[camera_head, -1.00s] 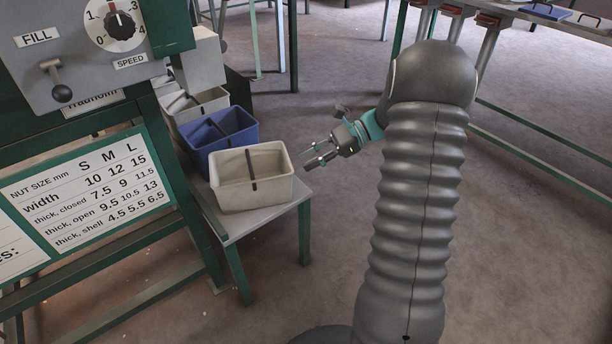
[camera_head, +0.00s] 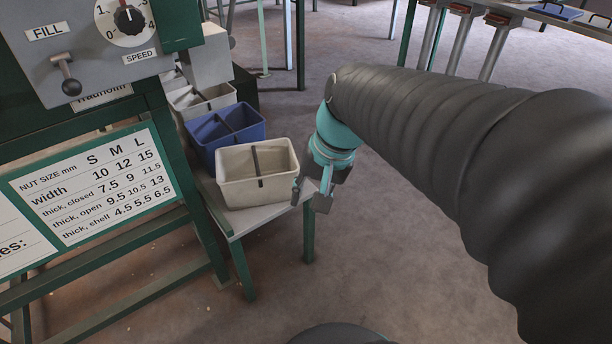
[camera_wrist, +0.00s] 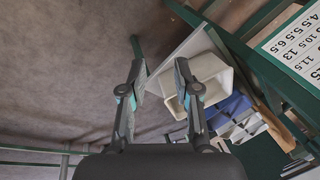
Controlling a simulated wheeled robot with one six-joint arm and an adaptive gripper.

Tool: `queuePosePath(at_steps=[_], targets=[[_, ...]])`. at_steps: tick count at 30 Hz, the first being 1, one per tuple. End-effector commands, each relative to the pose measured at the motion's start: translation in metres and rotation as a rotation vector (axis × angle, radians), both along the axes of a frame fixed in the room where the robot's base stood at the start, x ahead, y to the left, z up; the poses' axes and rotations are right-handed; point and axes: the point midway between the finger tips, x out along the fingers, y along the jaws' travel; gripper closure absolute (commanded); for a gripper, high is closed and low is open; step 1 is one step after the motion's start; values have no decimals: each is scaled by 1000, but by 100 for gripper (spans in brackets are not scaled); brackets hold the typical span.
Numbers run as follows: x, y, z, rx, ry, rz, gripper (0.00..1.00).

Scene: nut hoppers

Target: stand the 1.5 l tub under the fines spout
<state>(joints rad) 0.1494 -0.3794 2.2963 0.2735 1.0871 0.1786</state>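A cream tub (camera_head: 240,190) with a dark handle stands upright at the near end of a low grey stand (camera_head: 250,219). A blue tub (camera_head: 205,150) and another cream tub (camera_head: 195,110) stand behind it in a row. I can read no volume marks and cannot tell which is the 1.5 l tub or the fines spout. My gripper (camera_head: 310,196) is beside the near cream tub's right side, pointing down. In the wrist view my gripper (camera_wrist: 160,82) is open and empty, with the near cream tub (camera_wrist: 207,73) just beyond its right finger.
A green-framed machine with a FILL lever (camera_head: 68,75), a speed dial (camera_head: 130,18) and a nut size sign (camera_head: 95,185) stands left. A pale box (camera_head: 208,58) is above the far tubs. Several grey tubes (camera_head: 455,40) hang at back right. Floor right of the stand is clear.

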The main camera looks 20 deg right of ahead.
Motion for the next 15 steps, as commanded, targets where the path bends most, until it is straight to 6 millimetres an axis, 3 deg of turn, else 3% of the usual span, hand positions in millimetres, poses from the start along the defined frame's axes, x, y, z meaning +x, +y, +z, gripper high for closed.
queuePosePath(at_steps=[6,15], targets=[[-39,-3,8,-203,-202,211,69],[-60,-9,11,-348,-343,356,69]])
